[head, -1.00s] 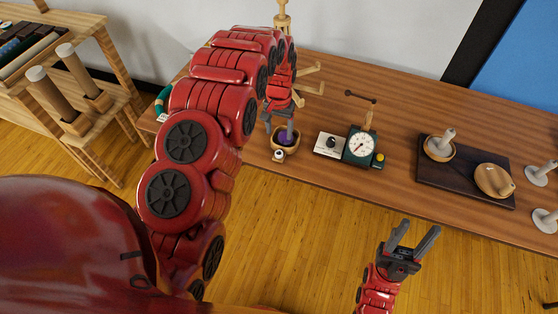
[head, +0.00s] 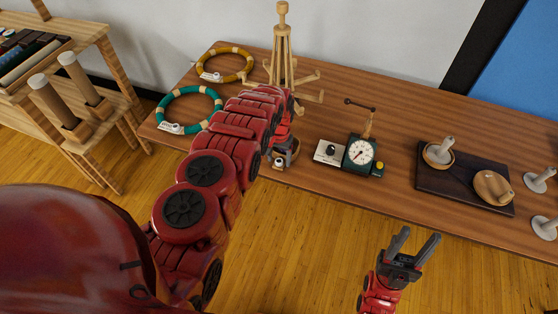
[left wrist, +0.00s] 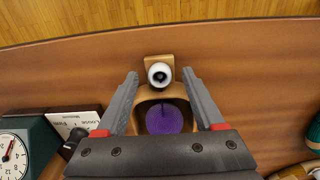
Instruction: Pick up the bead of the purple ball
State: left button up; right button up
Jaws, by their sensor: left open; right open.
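The purple ball (left wrist: 164,119) sits in a small wooden holder (left wrist: 163,92) on the table, seen in the left wrist view between my open left fingers. My left gripper (left wrist: 160,88) is open around the holder and ball, holding nothing that I can see. In the head view my left gripper (head: 284,158) is over the holder and mostly hides the ball. My right gripper (head: 415,245) is open and empty, in front of the table's edge.
Green (head: 190,90) and yellow (head: 246,66) rings lie left. A dark tray (head: 460,184) with wooden bowls is at right.

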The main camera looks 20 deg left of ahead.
pick_arm(q)
jog(key=shift+f, duration=0.1)
grip_shut()
dwell(0.3)
